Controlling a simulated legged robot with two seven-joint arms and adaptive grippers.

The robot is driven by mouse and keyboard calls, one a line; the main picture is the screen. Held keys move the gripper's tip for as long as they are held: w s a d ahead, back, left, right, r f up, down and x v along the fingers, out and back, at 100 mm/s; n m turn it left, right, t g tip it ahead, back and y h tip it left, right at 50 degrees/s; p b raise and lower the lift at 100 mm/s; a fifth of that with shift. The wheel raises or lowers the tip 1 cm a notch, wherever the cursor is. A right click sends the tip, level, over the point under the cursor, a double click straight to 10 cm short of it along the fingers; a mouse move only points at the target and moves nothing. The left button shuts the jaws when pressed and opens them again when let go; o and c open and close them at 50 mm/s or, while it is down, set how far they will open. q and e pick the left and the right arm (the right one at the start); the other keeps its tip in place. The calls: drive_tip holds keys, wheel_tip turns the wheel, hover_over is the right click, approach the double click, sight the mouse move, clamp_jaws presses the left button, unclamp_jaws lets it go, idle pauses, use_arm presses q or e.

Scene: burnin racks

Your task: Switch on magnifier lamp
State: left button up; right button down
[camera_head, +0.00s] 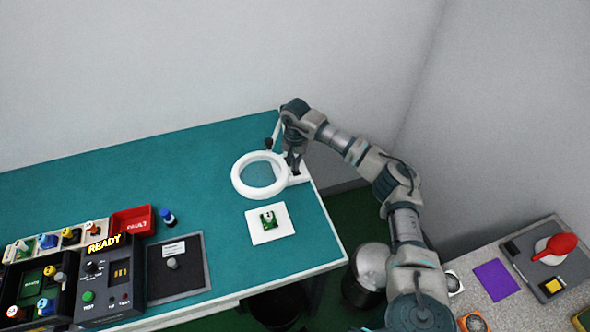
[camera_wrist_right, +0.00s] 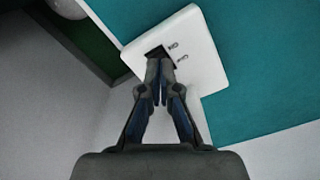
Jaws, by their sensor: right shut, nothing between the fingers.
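The magnifier lamp (camera_head: 238,180) is a white ring over the teal bench, with a white base at its right side near the bench's right edge. I cannot tell whether it is lit. In the right wrist view the white lamp base (camera_wrist_right: 205,62) has a dark switch (camera_wrist_right: 155,51) and small markings beside it. My right gripper (camera_head: 294,168) points down at the base, and its shut, empty fingertips (camera_wrist_right: 160,64) are at the switch. The tips partly cover the switch, and I cannot tell whether they touch it. My left gripper is not in view.
A small green circuit board (camera_head: 268,219) lies on a white pad in front of the ring. A tester reading READY (camera_head: 105,275), a red bin (camera_head: 132,221) and a grey mat (camera_head: 195,272) stand at the left. A side table (camera_head: 493,243) is at lower right. The bench's back middle is clear.

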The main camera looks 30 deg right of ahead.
drive_tip(key=shift+f, duration=0.1)
drive_tip(key=shift+d+f, duration=0.3)
drive_tip(key=shift+d, duration=0.15)
drive_tip(key=shift+a+f, duration=0.1)
drive_tip(key=shift+a+f+b, duration=0.1)
drive_tip(key=shift+a+b, duration=0.15)
drive_tip(key=shift+b, duration=0.05)
drive_tip(key=shift+d+f, duration=0.25)
drive_tip(key=shift+f, duration=0.2)
drive_tip(key=shift+a+f+b, duration=0.15)
drive_tip(key=shift+f+b, duration=0.05)
drive_tip(key=shift+b, duration=0.1)
drive_tip(key=shift+s+r, duration=0.1)
drive_tip(key=shift+r+p, duration=2.25)
drive_tip(key=shift+r, duration=1.15)
